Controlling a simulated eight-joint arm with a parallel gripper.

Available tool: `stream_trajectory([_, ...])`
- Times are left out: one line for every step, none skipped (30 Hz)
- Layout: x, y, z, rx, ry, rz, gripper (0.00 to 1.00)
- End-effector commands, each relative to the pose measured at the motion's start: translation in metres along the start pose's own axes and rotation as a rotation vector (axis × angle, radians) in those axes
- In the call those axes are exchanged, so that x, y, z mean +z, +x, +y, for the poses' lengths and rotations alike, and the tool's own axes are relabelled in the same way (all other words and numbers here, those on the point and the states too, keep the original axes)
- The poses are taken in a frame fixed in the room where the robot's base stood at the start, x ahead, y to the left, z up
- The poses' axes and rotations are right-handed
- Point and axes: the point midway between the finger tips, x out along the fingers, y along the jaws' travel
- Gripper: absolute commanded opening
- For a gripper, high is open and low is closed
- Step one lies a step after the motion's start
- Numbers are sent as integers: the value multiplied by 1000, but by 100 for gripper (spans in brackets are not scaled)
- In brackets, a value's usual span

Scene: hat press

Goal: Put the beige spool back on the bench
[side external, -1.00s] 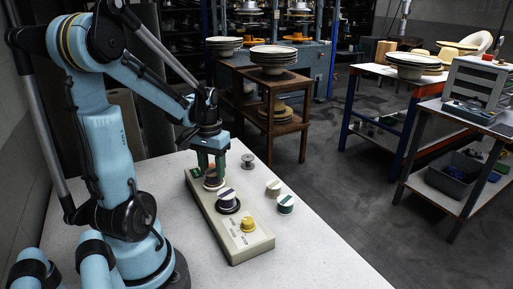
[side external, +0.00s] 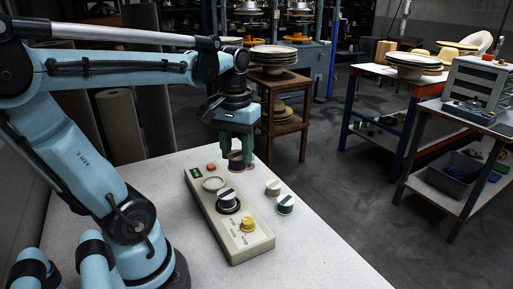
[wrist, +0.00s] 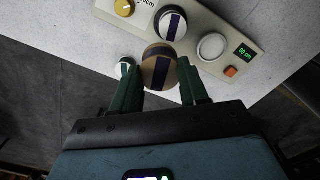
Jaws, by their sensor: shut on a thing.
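The beige spool (side external: 237,161), tan with a dark stripe across its top, is between the green fingers of my gripper (side external: 238,156). The spool also shows in the wrist view (wrist: 160,70), with a finger on each side. I cannot tell whether its base touches the bench (side external: 310,250). The panel's round pale seat (side external: 213,184) is empty; it also shows in the wrist view (wrist: 211,46).
A white spool with a dark blue stripe (side external: 228,198) stands on the panel beside a yellow knob (side external: 247,225). The bench's front right is clear.

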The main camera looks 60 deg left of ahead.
Motion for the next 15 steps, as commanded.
stream_trajectory([-1,-2,3,0,6,0,11])
stream_trajectory([-2,-2,5,0,9,0,11])
stream_trajectory([-5,-2,7,0,16,0,11])
stream_trajectory([-8,-2,9,0,23,0,11])
stream_trajectory([-12,-2,12,0,32,0,11])
stream_trajectory([-18,-1,15,0,47,0,11])
stream_trajectory([-23,0,18,0,59,0,11])
stream_trajectory([-29,1,21,0,71,0,11])
stream_trajectory([-36,3,25,0,89,0,11])
stream_trajectory([-42,5,28,0,103,0,11])
stream_trajectory([-48,7,31,0,117,0,11])
stream_trajectory([-56,10,36,0,136,0,11])
stream_trajectory([-61,12,39,0,150,0,11])
stream_trajectory([-67,14,42,0,163,0,11])
stream_trajectory([-73,18,47,0,181,0,11])
